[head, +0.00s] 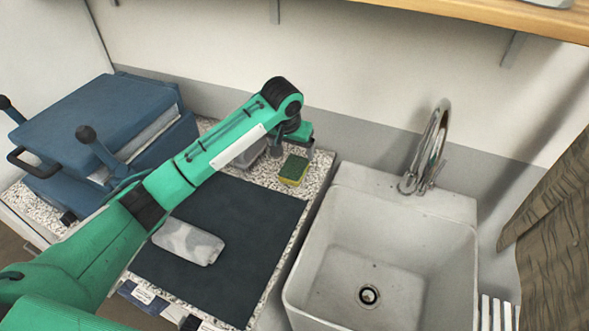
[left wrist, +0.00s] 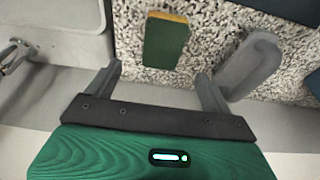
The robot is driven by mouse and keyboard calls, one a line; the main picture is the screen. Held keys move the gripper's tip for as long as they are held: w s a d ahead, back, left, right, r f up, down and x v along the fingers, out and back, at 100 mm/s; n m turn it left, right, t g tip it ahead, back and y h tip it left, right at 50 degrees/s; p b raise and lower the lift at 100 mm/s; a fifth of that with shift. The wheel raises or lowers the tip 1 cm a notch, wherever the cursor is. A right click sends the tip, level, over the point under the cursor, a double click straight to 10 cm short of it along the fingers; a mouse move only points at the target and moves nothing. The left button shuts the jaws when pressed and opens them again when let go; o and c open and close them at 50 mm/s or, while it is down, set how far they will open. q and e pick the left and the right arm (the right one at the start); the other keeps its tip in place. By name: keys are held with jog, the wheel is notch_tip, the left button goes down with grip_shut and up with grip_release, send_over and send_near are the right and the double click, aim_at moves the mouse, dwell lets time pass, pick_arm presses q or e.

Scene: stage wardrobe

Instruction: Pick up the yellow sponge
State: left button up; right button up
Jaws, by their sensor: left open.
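The yellow sponge (head: 294,169) has a green top layer and a yellow side. It lies on the speckled counter near the sink, at the back right corner of the dark mat. In the left wrist view the sponge (left wrist: 165,40) shows mostly its green face, with a yellow edge at the top. My left gripper (left wrist: 159,88) is open and empty, its two fingers apart with the sponge beyond the gap between them. In the head view my left gripper (head: 292,150) is just behind the sponge, its fingers partly hidden. My right gripper is not in view.
A grey object (left wrist: 247,68) lies close beside one finger. A white sink (head: 345,255) with a tall tap (head: 437,145) is to the right. A grey-white patterned item (head: 188,241) lies on the dark mat (head: 245,225). A blue case (head: 95,120) stands at left.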

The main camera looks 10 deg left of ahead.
aim_at(294, 167)
pick_arm(q)
jog(key=x, duration=0.4)
jog(key=shift+f+p, duration=0.4)
jog(key=shift+f, duration=0.05)
jog(key=x, duration=0.1)
jog(key=p+x, duration=0.1)
jog(key=x, duration=0.1)
jog(key=shift+s+a+f, duration=0.1)
jog(key=shift+a+f, duration=0.15)
jog(key=shift+f, duration=0.55)
jog(key=shift+c, duration=0.3)
jog(key=c, duration=1.1)
jog(key=shift+r, duration=0.15)
